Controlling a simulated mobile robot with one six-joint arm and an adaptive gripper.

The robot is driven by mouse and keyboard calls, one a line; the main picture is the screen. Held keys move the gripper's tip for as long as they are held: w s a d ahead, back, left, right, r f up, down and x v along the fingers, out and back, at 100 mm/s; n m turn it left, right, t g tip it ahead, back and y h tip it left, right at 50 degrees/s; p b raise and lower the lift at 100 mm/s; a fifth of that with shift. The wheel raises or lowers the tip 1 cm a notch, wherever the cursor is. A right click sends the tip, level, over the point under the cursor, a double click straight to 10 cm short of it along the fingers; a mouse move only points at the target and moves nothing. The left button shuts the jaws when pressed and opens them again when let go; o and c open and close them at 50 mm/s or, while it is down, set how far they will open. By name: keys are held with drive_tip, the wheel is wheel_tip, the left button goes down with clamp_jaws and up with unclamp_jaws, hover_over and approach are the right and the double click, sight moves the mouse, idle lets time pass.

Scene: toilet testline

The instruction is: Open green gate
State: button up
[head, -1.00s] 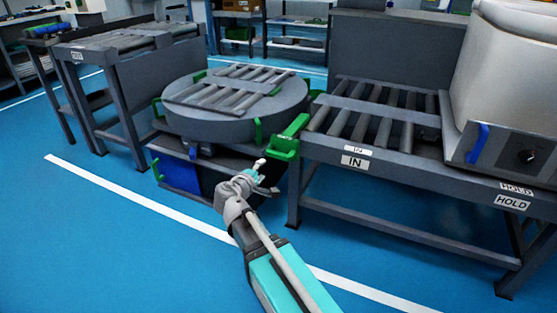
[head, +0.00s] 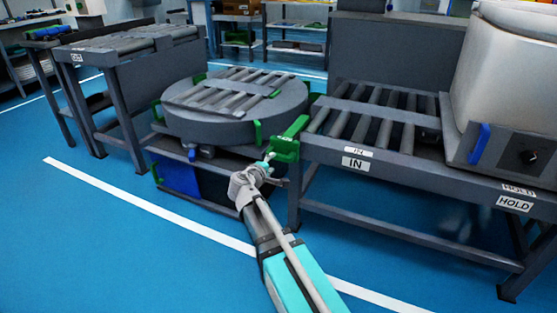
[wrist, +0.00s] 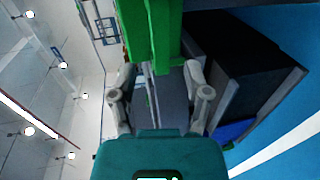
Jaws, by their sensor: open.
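The green gate (head: 288,143) is at the left end of the IN roller conveyor (head: 368,122), between it and the round turntable (head: 190,122). My gripper (head: 268,165) is just below and in front of the gate in the head view. In the wrist view the green gate (wrist: 150,35) fills the top middle, just beyond my open fingers (wrist: 160,70). The fingers stand to either side of its lower end, and nothing shows held between them. I cannot tell whether they touch it. My gripper hides part of the gate's lower edge in the head view.
A grey machine with a blue handle (head: 479,143) stands on the HOLD conveyor at right. A blue bin (head: 178,176) is under the turntable. Another roller table (head: 125,42) stands at left. The blue floor (head: 90,240) in front is clear.

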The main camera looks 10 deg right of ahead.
sight(278, 158)
drive_tip(key=shift+b+x, duration=0.55)
drive_tip(key=shift+x, duration=2.75)
clamp_jaws()
